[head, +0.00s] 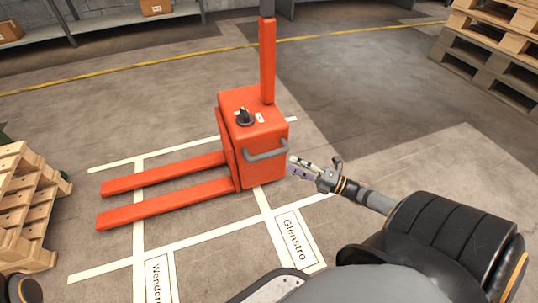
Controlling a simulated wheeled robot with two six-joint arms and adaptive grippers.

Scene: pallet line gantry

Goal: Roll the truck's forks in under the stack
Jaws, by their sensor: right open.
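The orange pallet truck (257,120) stands mid-floor, with its mast upright and a grey handle (266,154) on its near side. Its two forks (165,203) point left, low over the floor. A stack of wooden pallets (28,205) is at the left edge, partly cut off; the fork tips are to its right, with a strip of floor between. My right gripper (296,167) is open beside the truck body, just right of and below the handle's right end; I cannot tell whether it touches. My left gripper is not seen.
White floor lines and name plates, one reading Glenstro (295,238), lie around the truck. Another pallet stack (490,60) stands at the upper right. Shelving with cardboard boxes (156,7) runs along the back behind a yellow line (200,54).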

